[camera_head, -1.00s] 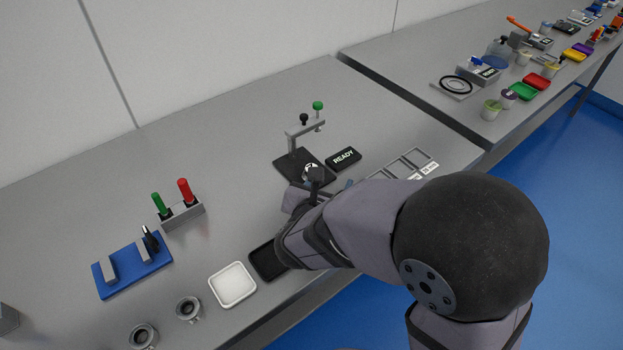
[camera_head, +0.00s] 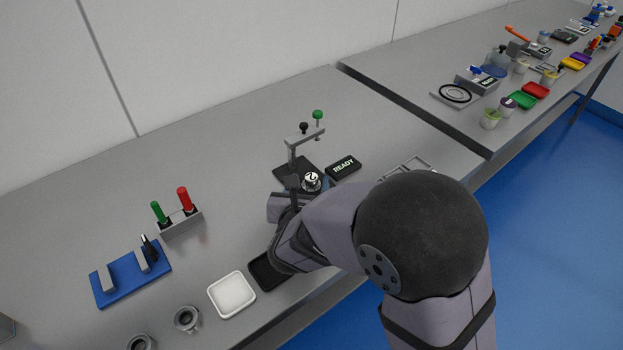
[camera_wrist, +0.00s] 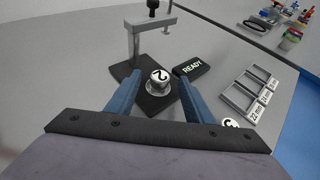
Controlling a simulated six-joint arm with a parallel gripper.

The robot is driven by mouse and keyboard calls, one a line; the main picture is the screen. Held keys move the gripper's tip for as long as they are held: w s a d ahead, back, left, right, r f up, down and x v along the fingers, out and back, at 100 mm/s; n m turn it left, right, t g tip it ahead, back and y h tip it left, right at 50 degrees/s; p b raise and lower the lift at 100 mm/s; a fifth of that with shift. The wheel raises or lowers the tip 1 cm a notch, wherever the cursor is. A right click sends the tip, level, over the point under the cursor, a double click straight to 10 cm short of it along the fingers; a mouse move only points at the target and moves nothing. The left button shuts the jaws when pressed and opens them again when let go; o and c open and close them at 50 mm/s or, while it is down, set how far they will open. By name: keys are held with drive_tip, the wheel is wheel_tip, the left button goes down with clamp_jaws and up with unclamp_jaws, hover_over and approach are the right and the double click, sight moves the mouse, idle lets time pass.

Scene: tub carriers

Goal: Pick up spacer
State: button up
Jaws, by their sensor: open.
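A silver round part marked "2" (camera_head: 311,181) stands on the black base of a clamp fixture (camera_head: 292,171). It also shows in the wrist view (camera_wrist: 159,78). No part is clearly labelled as the spacer, so I cannot tell which one it is. My gripper (camera_wrist: 160,82) is open and empty, its two blue fingers on either side of the silver part in the wrist picture. I cannot tell if they touch it. A white disc with a dark letter (camera_wrist: 230,123) shows beside the right finger, partly cut off.
A black "READY" block (camera_head: 343,166) sits right of the fixture. A compartment rack with millimetre labels (camera_wrist: 251,90) lies farther right. A holder with green and red pegs (camera_head: 181,222), a blue stand (camera_head: 131,277), a white tray (camera_head: 232,294) and grey rings (camera_head: 186,318) are left.

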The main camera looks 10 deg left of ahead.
drive_tip(key=shift+p+x, duration=0.35)
drive_tip(key=shift+x, duration=1.75)
clamp_jaws()
drive_tip(key=shift+r, duration=0.1)
wheel_tip(320, 180, up, 10)
drive_tip(key=shift+p, duration=0.3)
wheel_tip(320, 180, up, 8)
drive_tip(key=p, duration=0.8)
hover_over(311, 177)
drive_tip(key=shift+r, duration=0.1)
